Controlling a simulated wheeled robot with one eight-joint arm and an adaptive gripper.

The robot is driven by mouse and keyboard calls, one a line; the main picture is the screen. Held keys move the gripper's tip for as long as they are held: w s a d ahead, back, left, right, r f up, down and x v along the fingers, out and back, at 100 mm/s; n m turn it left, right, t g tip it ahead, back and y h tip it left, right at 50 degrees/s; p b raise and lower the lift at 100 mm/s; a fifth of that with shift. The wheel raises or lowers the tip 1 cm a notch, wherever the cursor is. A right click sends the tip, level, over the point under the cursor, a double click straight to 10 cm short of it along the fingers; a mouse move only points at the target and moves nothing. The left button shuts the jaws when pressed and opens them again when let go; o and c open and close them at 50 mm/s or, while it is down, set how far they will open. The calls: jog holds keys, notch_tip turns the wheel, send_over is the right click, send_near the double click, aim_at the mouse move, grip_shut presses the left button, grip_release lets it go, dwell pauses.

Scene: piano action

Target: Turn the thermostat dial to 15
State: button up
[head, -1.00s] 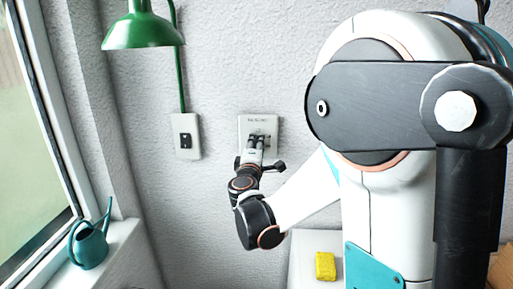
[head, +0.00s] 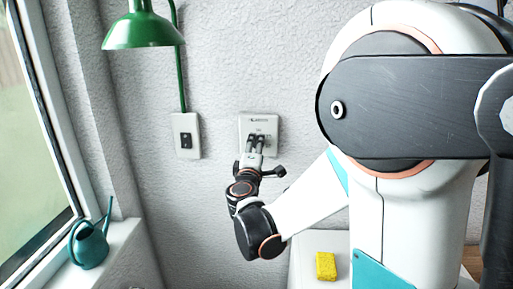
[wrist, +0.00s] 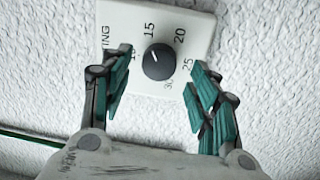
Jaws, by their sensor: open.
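The thermostat is a white wall plate (head: 246,124) with a round dark dial (wrist: 158,62), seen close in the wrist view. Numbers ring the dial; 15, 20, 25 and 30 are readable, and one left of the dial is partly hidden by a finger. A small pale mark on the dial points up-left, seemingly between that number and 15. My gripper (wrist: 162,62) is open, with one finger on each side of the dial and visible gaps between. In the head view my gripper (head: 256,142) is in front of the plate and hides the dial.
A light switch (head: 186,136) is on the wall to the left, under a green lamp (head: 143,30). A teal watering can (head: 90,246) stands on the window sill. A yellow sponge (head: 326,266) lies on a white surface below right.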

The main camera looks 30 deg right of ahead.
jog(key=v, duration=0.9)
jog(key=shift+s+a, duration=0.2)
jog(key=shift+s, duration=0.15)
jog(key=s+f+m+g+y+b, duration=0.2)
jog(key=s+f+m+g+y, duration=0.25)
jog(key=s+f+m, duration=0.35)
jog(key=s+a+f+m+g+y+b, duration=0.1)
jog(key=s+a+f+y, duration=0.1)
jog(key=s+a, duration=0.4)
jog(key=s+a+f+m+g+y+b, duration=0.1)
jog(key=s+a+f+g+y, duration=0.1)
jog(key=s+a, duration=0.4)
jog(key=shift+s+f+y, duration=0.75)
jog(key=shift+f+y, duration=0.05)
jog(key=shift+y, duration=0.45)
